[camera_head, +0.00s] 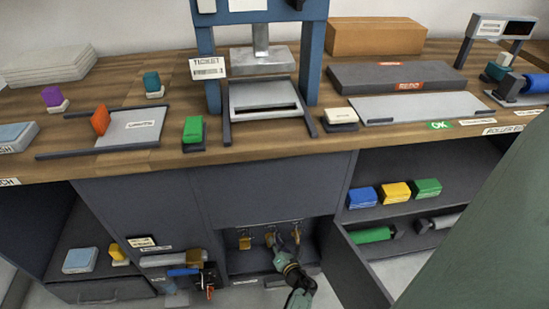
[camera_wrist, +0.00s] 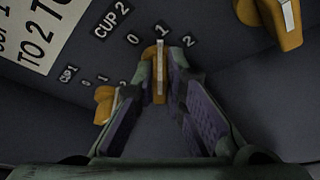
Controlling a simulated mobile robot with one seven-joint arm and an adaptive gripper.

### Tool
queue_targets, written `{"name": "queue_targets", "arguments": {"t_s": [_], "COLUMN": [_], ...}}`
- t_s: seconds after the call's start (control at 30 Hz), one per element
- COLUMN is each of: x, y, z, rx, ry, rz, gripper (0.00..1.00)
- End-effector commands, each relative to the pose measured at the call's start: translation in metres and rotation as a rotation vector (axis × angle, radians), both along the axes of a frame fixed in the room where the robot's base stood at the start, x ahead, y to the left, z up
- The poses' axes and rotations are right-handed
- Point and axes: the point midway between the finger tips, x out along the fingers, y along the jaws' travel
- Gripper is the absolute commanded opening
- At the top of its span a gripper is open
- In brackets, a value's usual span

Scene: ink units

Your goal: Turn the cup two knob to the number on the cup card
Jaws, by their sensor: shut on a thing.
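The cup two knob (camera_wrist: 160,75) is orange with a white pointer line, below the label CUP 2 (camera_wrist: 109,18) and the digits 0, 1 and 2. The line points up at the 1. My gripper (camera_wrist: 158,85) is shut on this knob, one finger on each side. In the head view my gripper (camera_head: 280,258) reaches into the low open compartment. A white card (camera_wrist: 42,25) is cut off at the upper left of the wrist view. Part of it reads "TO 2 TO"; the rest is out of frame.
Another orange knob (camera_wrist: 104,102) is close to the left finger, and a third (camera_wrist: 284,18) is at the upper right. An open door (camera_head: 355,265) stands right of the compartment. Blue, yellow and green blocks (camera_head: 395,192) are on the right shelf.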

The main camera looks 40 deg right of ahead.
Motion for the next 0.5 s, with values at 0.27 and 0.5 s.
{"name": "queue_targets", "arguments": {"t_s": [0.27, 0.5], "x": [-0.0008, -0.0008], "y": [0.0002, 0.0003], "z": [-0.0012, -0.0012], "rx": [0.029, 0.03], "ry": [-0.016, -0.017], "rz": [0.0, 0.0], "gripper": [0.0, 0.0]}}
